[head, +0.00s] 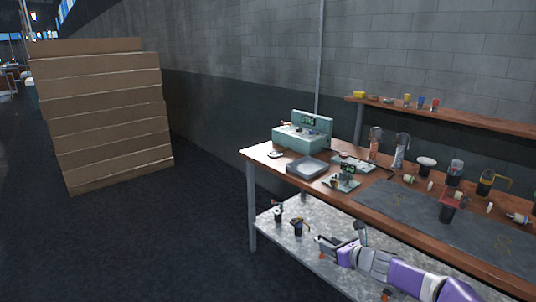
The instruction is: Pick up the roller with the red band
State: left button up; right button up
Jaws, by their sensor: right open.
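Two small roller-like pieces lie on the wooden workbench (378,196): a pale one (409,179) behind the dark mat and another (518,218) near the right picture edge. Both are too small for me to tell which carries a red band. My right gripper (339,238) is open and empty at the lower middle, in front of the metal lower shelf and below the bench top, well apart from both pieces. My left gripper is not in view.
A dark mat (420,222) covers much of the bench. Small items (298,227) sit on the lower shelf. Stacked boxes (100,110) stand left; floor between is clear.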

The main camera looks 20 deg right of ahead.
aim_at(457, 195)
jog(key=z, duration=1.15)
jog(key=i, duration=1.45)
jog(key=z, duration=0.5)
